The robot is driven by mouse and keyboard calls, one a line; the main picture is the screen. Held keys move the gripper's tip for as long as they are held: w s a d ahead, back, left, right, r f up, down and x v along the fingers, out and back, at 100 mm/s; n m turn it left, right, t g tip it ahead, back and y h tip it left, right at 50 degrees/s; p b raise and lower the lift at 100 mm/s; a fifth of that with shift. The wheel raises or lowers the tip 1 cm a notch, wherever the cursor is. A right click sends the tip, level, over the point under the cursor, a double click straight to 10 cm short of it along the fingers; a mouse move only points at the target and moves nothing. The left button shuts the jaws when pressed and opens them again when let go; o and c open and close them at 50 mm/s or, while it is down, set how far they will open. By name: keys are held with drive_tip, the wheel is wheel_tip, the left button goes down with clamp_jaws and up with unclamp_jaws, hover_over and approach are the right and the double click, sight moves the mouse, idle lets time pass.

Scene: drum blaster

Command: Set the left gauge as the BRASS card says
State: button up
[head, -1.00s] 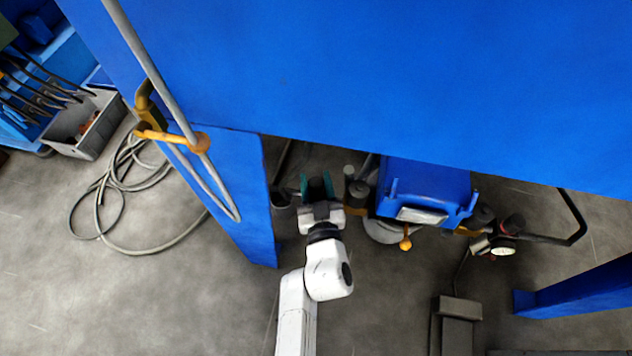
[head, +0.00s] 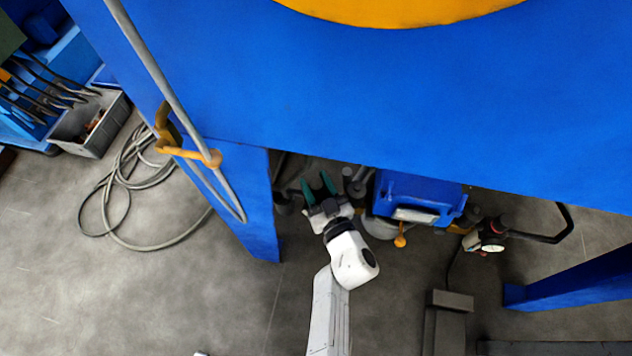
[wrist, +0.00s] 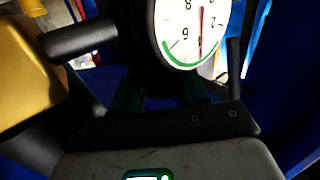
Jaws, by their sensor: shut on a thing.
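A round gauge (wrist: 188,22) with a white dial fills the top of the wrist view, its upper part cut off. In the head view my gripper (head: 320,185) is under the blue structure's edge, left of the blue box. This gauge's face does not show there. I see no readable BRASS card.
Another gauge (head: 491,248) is right of the blue box (head: 408,195). A blue post (head: 240,205) stands close left of my gripper. A hose (head: 125,190) and grey bin (head: 90,125) lie farther left. In the wrist view a yellow block (wrist: 25,75) and dark handle (wrist: 78,38) are close.

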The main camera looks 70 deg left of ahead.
drive_tip(key=o, duration=0.9)
drive_tip(key=shift+w+d+p, duration=0.25)
drive_tip(key=shift+d+p, duration=0.65)
drive_tip(key=shift+d, duration=0.9)
drive_tip(key=shift+w+d+p, duration=0.2)
drive_tip(key=shift+d+p, duration=0.75)
drive_tip(key=shift+d, duration=0.85)
drive_tip(key=shift+w+d+p, duration=0.25)
drive_tip(key=shift+d+p, duration=0.65)
drive_tip(key=shift+d, duration=0.9)
